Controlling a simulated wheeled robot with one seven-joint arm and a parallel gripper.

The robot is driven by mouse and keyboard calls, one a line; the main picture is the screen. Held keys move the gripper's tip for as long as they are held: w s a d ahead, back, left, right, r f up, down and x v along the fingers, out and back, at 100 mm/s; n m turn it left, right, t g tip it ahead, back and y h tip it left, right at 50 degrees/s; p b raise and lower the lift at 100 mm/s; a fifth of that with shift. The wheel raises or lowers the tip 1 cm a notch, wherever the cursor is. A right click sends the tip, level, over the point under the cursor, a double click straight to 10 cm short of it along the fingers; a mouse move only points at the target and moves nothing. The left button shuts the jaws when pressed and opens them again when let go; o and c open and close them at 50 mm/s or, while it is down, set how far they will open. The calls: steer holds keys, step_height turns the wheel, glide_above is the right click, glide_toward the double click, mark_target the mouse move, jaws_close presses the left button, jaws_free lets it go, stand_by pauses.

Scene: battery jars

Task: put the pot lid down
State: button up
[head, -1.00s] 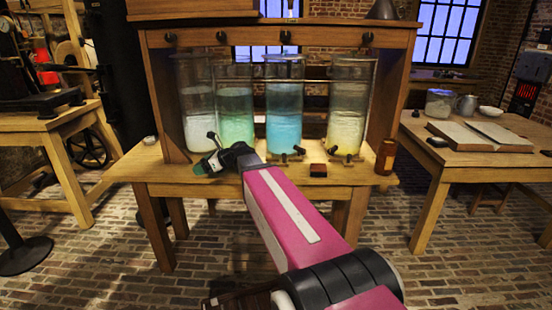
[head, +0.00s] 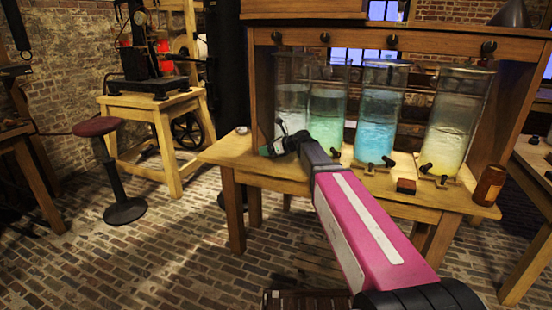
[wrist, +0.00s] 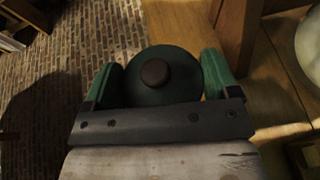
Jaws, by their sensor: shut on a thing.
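The pot lid (wrist: 185,85) is round and dark green with a brown knob (wrist: 154,72) on top. In the wrist view it sits between the two green fingers of my gripper (wrist: 160,80), which is shut on it, with a finger at its left and right sides. In the head view my gripper (head: 272,148) shows at the left end of the jar table (head: 222,152). The lid cannot be made out clearly there. The wrist view shows brick floor below and to the left of the lid, and wood at its right.
Several glass jars, including a blue one (head: 378,125), stand along the table's back. A red block (head: 406,186) and brown bottle (head: 489,185) are at its right. A small round thing (head: 243,130) lies at the left corner. A stool (head: 97,127) stands on open brick floor.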

glide_above(273, 165)
steer(key=f, duration=0.3)
steer(key=shift+w+a, duration=0.1)
steer(key=shift+w, duration=0.15)
steer(key=shift+f, duration=2.05)
steer(key=shift+f, duration=0.55)
steer(key=o, duration=0.8)
steer(key=shift+r, duration=0.55)
steer(key=v, duration=1.2)
